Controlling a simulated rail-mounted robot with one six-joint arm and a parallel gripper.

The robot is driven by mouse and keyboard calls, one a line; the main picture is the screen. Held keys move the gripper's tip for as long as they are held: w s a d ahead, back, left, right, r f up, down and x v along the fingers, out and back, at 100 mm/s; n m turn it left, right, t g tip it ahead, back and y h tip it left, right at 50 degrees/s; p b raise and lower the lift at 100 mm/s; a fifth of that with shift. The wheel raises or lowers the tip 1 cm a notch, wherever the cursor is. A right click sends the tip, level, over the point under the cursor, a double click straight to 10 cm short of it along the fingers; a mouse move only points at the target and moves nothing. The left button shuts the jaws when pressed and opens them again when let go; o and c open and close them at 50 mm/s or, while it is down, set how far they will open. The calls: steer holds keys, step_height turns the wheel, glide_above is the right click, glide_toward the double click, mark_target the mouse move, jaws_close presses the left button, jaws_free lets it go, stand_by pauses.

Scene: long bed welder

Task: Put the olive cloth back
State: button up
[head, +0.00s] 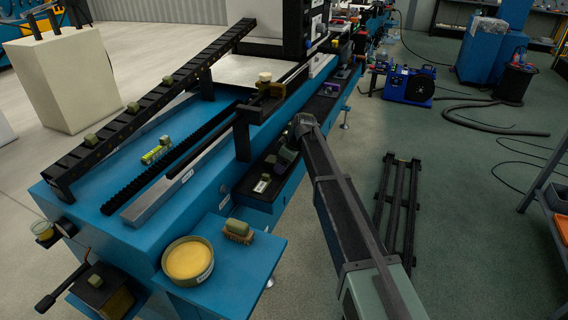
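Several small olive-green lumps look alike, and I cannot tell for sure which is the olive cloth. One olive lump (271,159) lies on the dark shelf along the blue bed's side, just left of my gripper (285,156). An olive piece (237,226) rests on a wooden brush (238,236) on the blue side table (232,277). My arm reaches over the shelf, and its end hides the fingertips, so their opening does not show.
A yellow-filled round tin (188,261) stands on the side table. The sloping black rail (112,126) carries several olive lumps. A green-yellow level (156,153) lies on the blue bed (120,212). A black frame (397,205) lies on the floor to the right.

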steer(key=shift+o, duration=0.3)
steer(key=shift+r, duration=0.15)
steer(key=p+v, duration=1.1)
steer(key=v, duration=0.1)
steer(key=s+d+m+h, duration=0.1)
steer(key=s+d+m, duration=0.45)
steer(key=s, duration=0.65)
steer(key=s+d+f+m+g+h, duration=0.15)
steer(key=s+d+m, duration=0.25)
steer(key=s+d, duration=0.5)
steer(key=s+d+m+h, duration=0.2)
steer(key=s+d+m, duration=0.25)
steer(key=s, duration=0.95)
step_height(320, 180, up, 11)
steer(key=p, duration=1)
steer(key=shift+w+f+p, duration=0.15)
steer(key=shift+w+p, duration=0.1)
steer(key=shift+p, duration=0.15)
steer(key=shift+a, duration=0.15)
